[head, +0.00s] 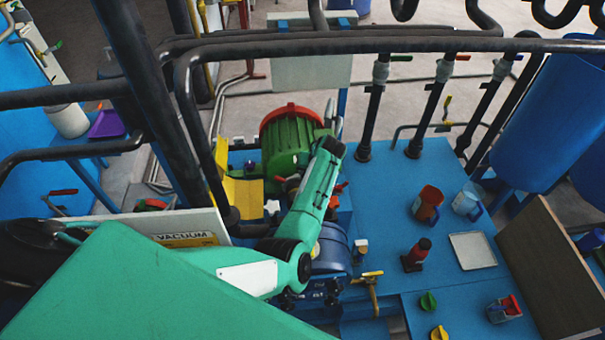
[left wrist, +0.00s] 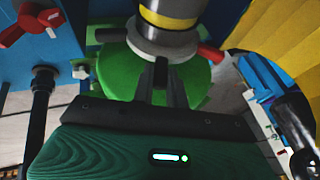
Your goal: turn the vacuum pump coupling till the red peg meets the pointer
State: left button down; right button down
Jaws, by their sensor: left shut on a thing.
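The vacuum pump coupling (left wrist: 168,35) is a grey cylinder with a yellow band at the top middle of the left wrist view. A red peg (left wrist: 209,52) sticks out of its right side. A darker peg with a reddish tinge (left wrist: 112,34) sticks out on the left. My left gripper (left wrist: 163,88) is shut on the coupling from below, seemingly around a dark peg between the fingers. The green motor (left wrist: 118,70) lies behind; in the head view the motor (head: 285,143) has a red end. My forearm hides most of the coupling there. I cannot make out the pointer.
A yellow guard (head: 240,190) stands left of the coupling. A blue pump body (head: 331,250) is below it. Dark pipes (head: 400,46) cross above. A red valve handle (left wrist: 30,22) is nearby.

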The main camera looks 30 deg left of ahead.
pick_arm(q)
jog(key=shift+w+d+f+y+b, duration=0.25)
jog(key=shift+d+f+y+b, duration=0.05)
jog(key=shift+f+b, duration=0.1)
jog(key=shift+w+d+b, duration=0.15)
jog(key=shift+d+b, duration=0.35)
jog(key=shift+d, duration=0.15)
pick_arm(e)
notch_tip(320, 180, down, 3)
jog(key=shift+s+d+r, duration=0.15)
jog(key=shift+d, duration=0.1)
pick_arm(q)
jog(key=c, duration=1.4)
grip_release()
jog(key=shift+w, duration=0.1)
jog(key=shift+c, duration=0.2)
jog(key=shift+o, duration=0.2)
jog(key=shift+w+d, duration=0.1)
pick_arm(e)
jog(key=shift+d, duration=0.1)
